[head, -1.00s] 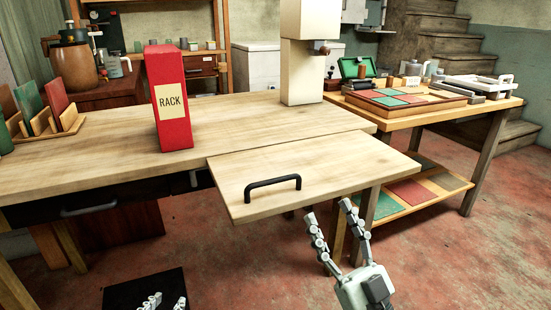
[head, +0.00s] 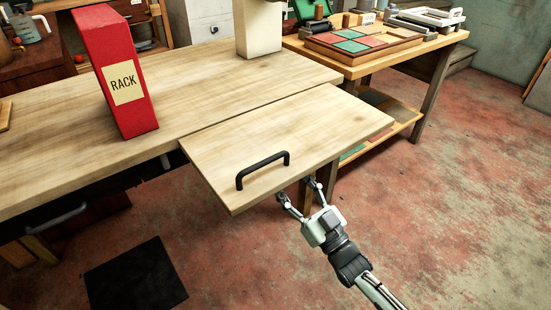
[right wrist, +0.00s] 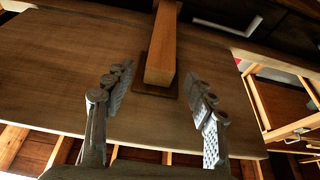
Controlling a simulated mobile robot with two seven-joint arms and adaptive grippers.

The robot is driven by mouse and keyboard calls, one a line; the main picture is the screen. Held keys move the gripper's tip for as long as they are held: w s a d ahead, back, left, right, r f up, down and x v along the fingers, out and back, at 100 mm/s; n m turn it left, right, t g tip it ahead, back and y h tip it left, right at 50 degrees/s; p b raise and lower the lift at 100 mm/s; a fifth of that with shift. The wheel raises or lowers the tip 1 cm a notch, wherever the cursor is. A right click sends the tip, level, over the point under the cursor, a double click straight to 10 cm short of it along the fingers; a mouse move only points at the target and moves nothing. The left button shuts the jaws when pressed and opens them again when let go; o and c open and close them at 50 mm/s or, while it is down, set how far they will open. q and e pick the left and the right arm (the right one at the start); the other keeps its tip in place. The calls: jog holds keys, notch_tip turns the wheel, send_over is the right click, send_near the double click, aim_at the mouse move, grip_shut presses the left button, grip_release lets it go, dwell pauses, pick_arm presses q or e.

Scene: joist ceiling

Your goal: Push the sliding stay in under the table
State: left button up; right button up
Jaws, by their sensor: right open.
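The table (head: 60,160) has a pale wood top. A wooden leaf (head: 300,135) with a black handle (head: 262,170) stands out level from its front right. The sliding stay (right wrist: 163,45) is a light wooden bar against the leaf's underside in the right wrist view; the head view hides it. My right gripper (head: 296,189) is at the leaf's front edge, its fingertips partly under it. In the right wrist view the open fingers (right wrist: 157,78) appear on either side of the stay's near end, with gaps; contact is not visible. My left gripper is not in view.
A red box marked RACK (head: 115,70) stands on the table. A second table (head: 345,65) with colored tiles stands behind right of the leaf. A black mat (head: 135,275) lies on the floor. The red floor at right is clear.

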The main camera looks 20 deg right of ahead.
jog(key=x, duration=0.5)
jog(key=shift+w+a+r, duration=0.1)
grip_shut()
dwell(0.3)
